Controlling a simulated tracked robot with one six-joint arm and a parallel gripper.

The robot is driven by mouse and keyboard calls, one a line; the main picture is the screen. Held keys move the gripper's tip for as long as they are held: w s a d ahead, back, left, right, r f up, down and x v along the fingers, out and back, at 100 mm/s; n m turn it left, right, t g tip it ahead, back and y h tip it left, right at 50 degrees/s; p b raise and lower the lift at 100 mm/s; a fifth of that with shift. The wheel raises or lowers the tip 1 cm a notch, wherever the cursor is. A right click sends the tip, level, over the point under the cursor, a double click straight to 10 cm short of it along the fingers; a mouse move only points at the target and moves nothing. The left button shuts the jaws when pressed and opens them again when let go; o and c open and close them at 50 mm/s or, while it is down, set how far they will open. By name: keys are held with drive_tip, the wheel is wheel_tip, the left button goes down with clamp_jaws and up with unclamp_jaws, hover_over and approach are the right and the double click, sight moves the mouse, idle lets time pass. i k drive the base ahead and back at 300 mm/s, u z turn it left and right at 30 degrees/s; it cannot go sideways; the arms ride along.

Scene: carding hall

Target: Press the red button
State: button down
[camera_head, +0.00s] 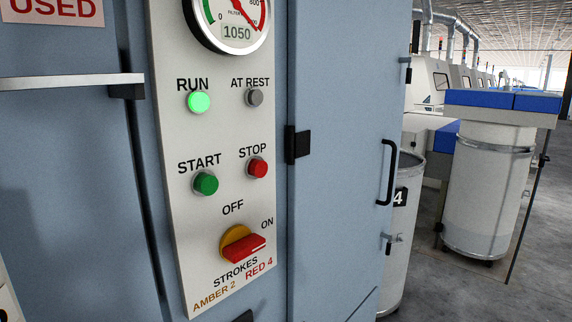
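The red button (258,168) is a small round push button under the word STOP, on the right side of a pale control panel (182,140). A green button (206,184) sits to its left under START. Above are a lit green lamp (199,102) marked RUN and a grey, unlit lamp (255,97) marked AT REST. Below is a red rotary handle (243,248) on a yellow base, its end pointing toward ON. My gripper is not in view, and nothing covers the red button.
A dial gauge (230,22) reading 1050 tops the panel. A metal rail (65,82) juts out at left. A black hinge (297,144) and a black door handle (388,172) stand out at right. Cylindrical cans (487,195) stand on the floor beyond.

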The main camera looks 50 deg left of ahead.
sight(259, 168)
drive_tip(key=i, duration=2.25)
drive_tip(key=u, duration=3.05)
